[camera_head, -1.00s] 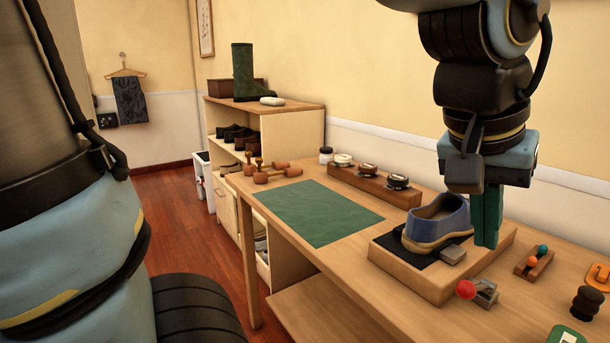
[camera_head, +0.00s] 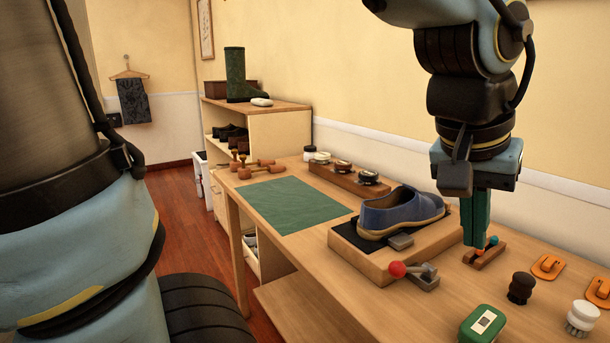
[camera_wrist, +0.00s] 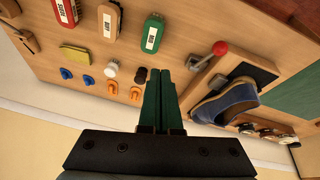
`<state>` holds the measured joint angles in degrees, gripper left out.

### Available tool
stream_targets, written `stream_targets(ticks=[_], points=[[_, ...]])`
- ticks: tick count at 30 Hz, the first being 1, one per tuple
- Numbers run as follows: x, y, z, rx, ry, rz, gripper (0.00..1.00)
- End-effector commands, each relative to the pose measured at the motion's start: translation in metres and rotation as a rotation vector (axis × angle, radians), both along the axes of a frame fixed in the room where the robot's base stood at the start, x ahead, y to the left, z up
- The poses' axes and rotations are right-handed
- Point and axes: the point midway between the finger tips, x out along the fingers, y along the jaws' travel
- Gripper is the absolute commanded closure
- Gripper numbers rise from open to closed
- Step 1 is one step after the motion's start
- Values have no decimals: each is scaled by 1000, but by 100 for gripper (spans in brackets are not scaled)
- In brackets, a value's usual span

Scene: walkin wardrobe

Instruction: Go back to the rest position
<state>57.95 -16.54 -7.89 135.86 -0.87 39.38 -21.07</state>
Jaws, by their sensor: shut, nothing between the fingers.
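My gripper (camera_head: 475,222) is shut and empty. Its green fingers point down over the workbench (camera_head: 330,272), to the right of the wooden shoe stand (camera_head: 355,262). In the wrist view the closed green fingers (camera_wrist: 159,95) sit side by side with nothing between them. A blue shoe (camera_head: 400,212) lies on the stand's black pad, apart from my gripper. A red-knobbed lever clamp (camera_head: 415,273) stands at the stand's front.
Orange pieces (camera_head: 548,266), a dark knob (camera_head: 521,288), a white brush (camera_head: 582,318) and a green brush (camera_head: 483,325) lie at the bench's right. A green mat (camera_head: 292,205) is empty. Shoe tins (camera_head: 343,167) stand behind it. A shelf (camera_head: 275,140) stands beyond.

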Motion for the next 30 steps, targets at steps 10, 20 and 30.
stream_targets(ticks=[10, 20, 30], points=[[56, 33, -13, 46, 14, 132, 100], [138, 132, -41, 124, 65, 389, 100], [165, 256, -70, 183, 143, 645, 100]])
